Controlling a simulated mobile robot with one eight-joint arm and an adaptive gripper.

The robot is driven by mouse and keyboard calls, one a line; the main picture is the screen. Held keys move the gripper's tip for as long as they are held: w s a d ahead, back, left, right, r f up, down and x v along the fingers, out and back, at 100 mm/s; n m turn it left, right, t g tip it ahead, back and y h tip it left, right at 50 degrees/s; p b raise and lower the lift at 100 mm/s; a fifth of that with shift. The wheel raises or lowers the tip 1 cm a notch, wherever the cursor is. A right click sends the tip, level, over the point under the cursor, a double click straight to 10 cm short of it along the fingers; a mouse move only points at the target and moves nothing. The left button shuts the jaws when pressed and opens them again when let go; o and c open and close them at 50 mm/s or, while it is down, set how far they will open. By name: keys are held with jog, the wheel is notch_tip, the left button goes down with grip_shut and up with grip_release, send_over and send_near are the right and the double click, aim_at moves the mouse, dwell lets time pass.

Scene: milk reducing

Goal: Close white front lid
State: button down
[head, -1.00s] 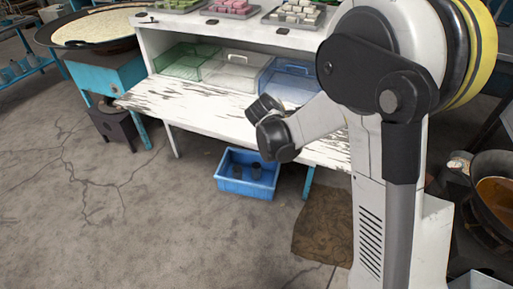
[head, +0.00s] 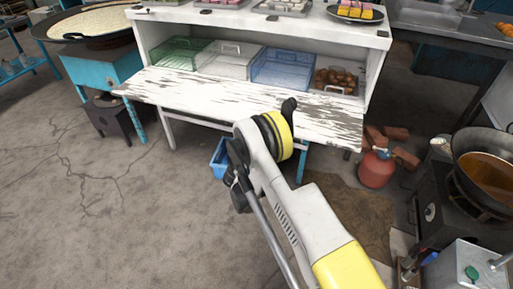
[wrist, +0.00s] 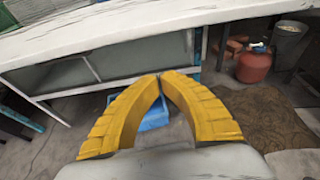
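The white front lid (head: 215,98) is a worn, paint-chipped panel. It lies folded down flat in front of the white cabinet, like a shelf, in the head view. In the wrist view, a long white board edge (wrist: 100,47), apparently the lid's, runs across the top. My gripper (wrist: 161,77) shows there as two yellow ribbed fingers, with tips together and nothing seen between them. They appear below and in front of that edge; contact cannot be told. In the head view my arm covers part of the lid's front right, and the fingers are hidden.
Inside the cabinet are green (head: 187,56), clear (head: 227,62) and blue (head: 283,68) bins and a tray of brown items (head: 337,80). A blue crate (head: 218,158) sits under the lid. A red gas bottle (head: 376,168) and a wok (head: 488,165) stand right.

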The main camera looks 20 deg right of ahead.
jog(key=b+x, duration=0.2)
jog(key=x, duration=0.4)
jog(key=r, duration=0.2)
jog(key=r+b, duration=0.1)
jog(key=shift+w+d+r, duration=0.1)
jog(key=shift+w+r, duration=0.1)
jog(key=shift+r, duration=0.2)
jog(key=shift+r, duration=0.1)
